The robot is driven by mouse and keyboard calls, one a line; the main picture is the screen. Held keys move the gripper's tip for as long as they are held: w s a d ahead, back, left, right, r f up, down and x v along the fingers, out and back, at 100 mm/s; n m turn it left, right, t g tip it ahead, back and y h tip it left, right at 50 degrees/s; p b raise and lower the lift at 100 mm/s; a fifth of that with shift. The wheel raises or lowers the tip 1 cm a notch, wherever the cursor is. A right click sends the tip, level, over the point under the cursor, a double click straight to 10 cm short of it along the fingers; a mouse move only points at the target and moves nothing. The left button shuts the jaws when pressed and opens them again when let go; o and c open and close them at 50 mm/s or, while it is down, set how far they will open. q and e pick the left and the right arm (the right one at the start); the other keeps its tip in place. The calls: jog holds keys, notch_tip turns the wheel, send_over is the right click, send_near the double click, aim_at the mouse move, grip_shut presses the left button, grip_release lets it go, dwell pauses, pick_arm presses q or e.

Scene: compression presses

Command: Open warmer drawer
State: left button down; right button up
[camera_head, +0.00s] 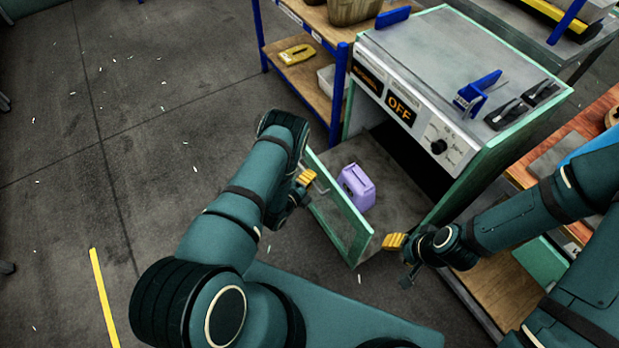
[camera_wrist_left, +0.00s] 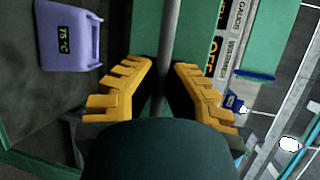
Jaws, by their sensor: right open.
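The warmer (camera_head: 425,75) stands at the upper right with its front panel facing me. Its drawer is pulled out, and the green-edged drawer front (camera_head: 346,206) stands clear of the cabinet. My left gripper (camera_head: 305,179) is at the outer face of the drawer front. In the left wrist view its yellow fingers (camera_wrist_left: 163,75) close around the grey handle bar (camera_wrist_left: 170,25). My right gripper (camera_head: 396,243) is open and empty, near the drawer front's right end.
A panel reading OFF (camera_head: 400,108) and a black knob (camera_head: 439,147) are on the warmer's front. A blue-framed shelf (camera_head: 305,75) stands behind left.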

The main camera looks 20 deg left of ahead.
pick_arm(q)
jog(key=c, duration=1)
grip_release()
jog(key=shift+a, duration=0.1)
jog(key=v, duration=1.2)
jog(key=shift+w, duration=0.1)
